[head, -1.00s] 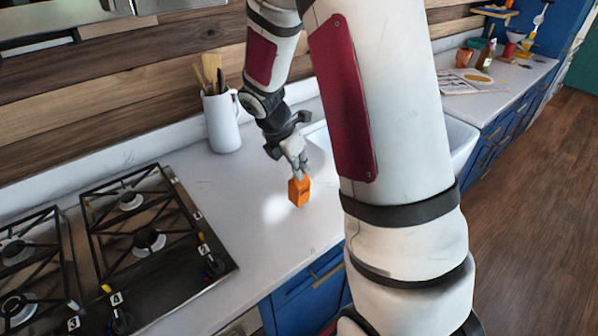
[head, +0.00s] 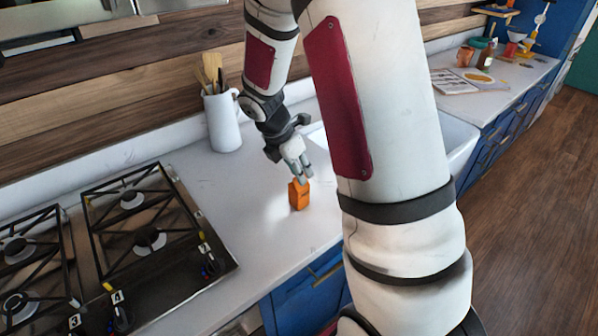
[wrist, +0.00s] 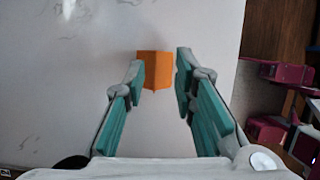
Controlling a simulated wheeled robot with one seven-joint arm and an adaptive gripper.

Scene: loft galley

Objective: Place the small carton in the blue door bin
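The small carton is an orange box (head: 299,195) at the white counter's front part, right of the hob. It appears upright; whether its base touches the counter is hard to tell. My gripper (head: 303,178) is directly above it, fingers pointing down. In the wrist view the carton (wrist: 155,70) shows just beyond and between the fingertips (wrist: 160,72). The fingers are apart, with a gap at the right finger and the left finger close to the carton's side. I cannot make out a blue door bin in either view.
A black gas hob (head: 150,240) lies to the left. A white utensil jug (head: 223,120) stands behind the carton. A white sink (head: 458,145) is partly hidden by my arm. Blue cabinets (head: 305,295) are below the counter. Small items stand on the far right counter.

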